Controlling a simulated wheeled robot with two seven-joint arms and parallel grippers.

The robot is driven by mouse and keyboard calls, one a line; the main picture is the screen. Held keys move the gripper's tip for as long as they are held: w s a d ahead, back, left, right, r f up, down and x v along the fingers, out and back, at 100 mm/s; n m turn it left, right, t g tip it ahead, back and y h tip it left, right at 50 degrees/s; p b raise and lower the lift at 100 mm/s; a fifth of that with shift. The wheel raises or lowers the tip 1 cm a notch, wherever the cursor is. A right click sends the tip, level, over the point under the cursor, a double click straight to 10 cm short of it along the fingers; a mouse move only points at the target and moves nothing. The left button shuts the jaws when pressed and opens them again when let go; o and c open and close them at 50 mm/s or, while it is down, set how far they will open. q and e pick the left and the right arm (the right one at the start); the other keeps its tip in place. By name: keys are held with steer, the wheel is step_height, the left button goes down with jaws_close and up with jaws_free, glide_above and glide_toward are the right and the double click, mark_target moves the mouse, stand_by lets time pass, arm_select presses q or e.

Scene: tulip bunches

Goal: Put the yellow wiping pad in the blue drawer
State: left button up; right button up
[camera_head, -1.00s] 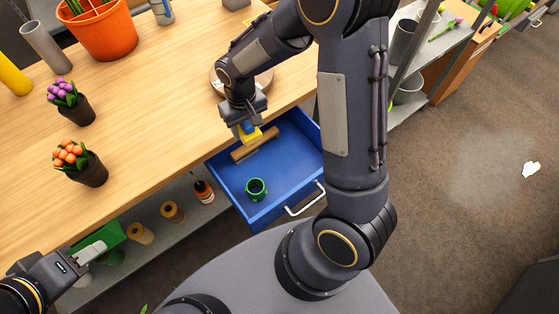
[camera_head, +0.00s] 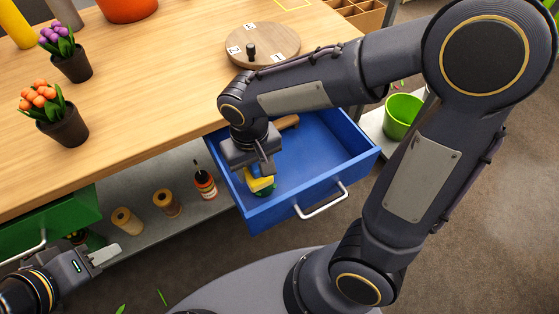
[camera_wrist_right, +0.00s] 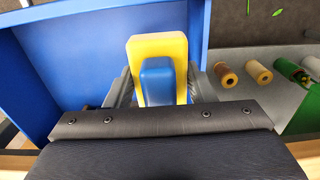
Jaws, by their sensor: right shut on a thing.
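The yellow wiping pad (camera_head: 262,184) has a blue grip block on it. It also shows in the right wrist view (camera_wrist_right: 158,48). My right gripper (camera_head: 259,172) is shut on its blue block and holds it inside the open blue drawer (camera_head: 325,150), toward the drawer's left front. I cannot tell whether the pad touches the drawer floor. A wooden-handled thing (camera_head: 288,122) lies at the back of the drawer, partly hidden by my arm. My left gripper (camera_head: 104,255) is at the lower left; its jaw state is unclear.
A green drawer (camera_head: 45,228) is at the left. A shelf below holds thread spools (camera_head: 127,221) and a small bottle (camera_head: 204,184). Flower pots (camera_head: 63,125) and a round wooden board (camera_head: 262,45) stand on the tabletop. The drawer's right side is free.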

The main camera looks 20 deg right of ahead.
steer(key=shift+s+f, duration=0.15)
steer(key=shift+f, duration=0.2)
steer(key=shift+d+f, duration=0.2)
steer(key=shift+d, duration=0.1)
steer(key=w+d+f+b, duration=0.2)
steer(key=w+d+f, duration=0.2)
steer(key=d, duration=0.3)
steer(key=b, duration=0.1)
glide_above(289, 166)
steer(key=f, duration=0.4)
steer(key=shift+s+a+f, duration=0.25)
steer(key=shift+d+f, duration=0.15)
steer(key=shift+f, duration=0.1)
arm_select(q)
steer(key=shift+f+b, duration=0.65)
steer(key=shift+f, duration=1.85)
arm_select(e)
steer(key=shift+w+d+f, duration=0.1)
steer(key=shift+f, duration=0.75)
steer(key=shift+w+d+f, duration=0.1)
steer(key=shift+f, duration=0.75)
arm_select(q)
steer(key=shift+f, duration=0.1)
arm_select(e)
steer(key=shift+f, duration=0.1)
